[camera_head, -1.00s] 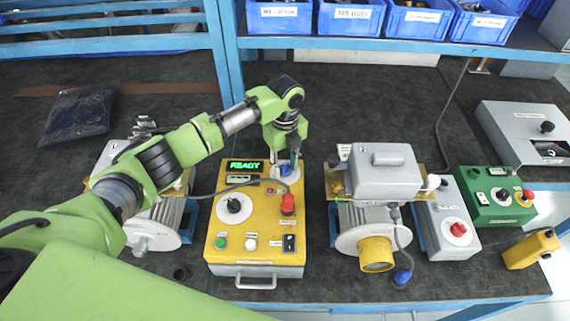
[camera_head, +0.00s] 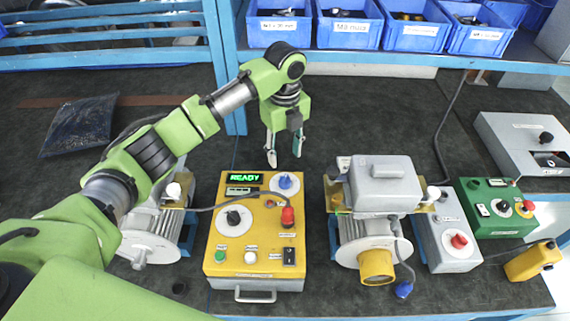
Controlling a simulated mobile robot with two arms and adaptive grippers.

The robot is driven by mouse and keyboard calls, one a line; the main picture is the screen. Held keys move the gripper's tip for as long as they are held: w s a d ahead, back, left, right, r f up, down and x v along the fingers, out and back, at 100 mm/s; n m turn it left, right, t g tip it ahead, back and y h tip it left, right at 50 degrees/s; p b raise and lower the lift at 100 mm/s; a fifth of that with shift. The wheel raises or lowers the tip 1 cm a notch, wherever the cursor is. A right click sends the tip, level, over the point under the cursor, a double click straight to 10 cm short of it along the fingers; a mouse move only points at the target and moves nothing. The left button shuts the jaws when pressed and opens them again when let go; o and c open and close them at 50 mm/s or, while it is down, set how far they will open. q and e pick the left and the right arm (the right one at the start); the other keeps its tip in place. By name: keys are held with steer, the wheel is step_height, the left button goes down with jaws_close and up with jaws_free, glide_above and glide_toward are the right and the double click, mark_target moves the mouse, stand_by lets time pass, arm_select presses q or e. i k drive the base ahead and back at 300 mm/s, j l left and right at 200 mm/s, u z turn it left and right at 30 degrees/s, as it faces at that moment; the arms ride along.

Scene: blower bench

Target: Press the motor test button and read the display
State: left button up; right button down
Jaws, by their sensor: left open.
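A yellow tester box (camera_head: 261,210) stands on the bench in the middle. Its display (camera_head: 245,180) glows green and reads READY. On its top are a blue knob (camera_head: 285,182), a black knob (camera_head: 234,218), a red plug (camera_head: 287,217), a green button (camera_head: 220,255), a white button (camera_head: 250,257) and a black rocker switch (camera_head: 289,256). The small labels are too small to read. My left gripper (camera_head: 284,160) is open and empty, pointing down just behind the box's back edge, apart from the blue knob. My right gripper is not in view.
A grey motor unit (camera_head: 380,188) stands right of the box and another motor (camera_head: 150,232) left of it. Further right are a grey box with a red knob (camera_head: 452,232), a green box (camera_head: 497,207) and a yellow block (camera_head: 531,261). Blue bins (camera_head: 349,24) line the shelf behind.

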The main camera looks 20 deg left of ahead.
mark_target(220, 255)
steer(key=k, duration=1.5)
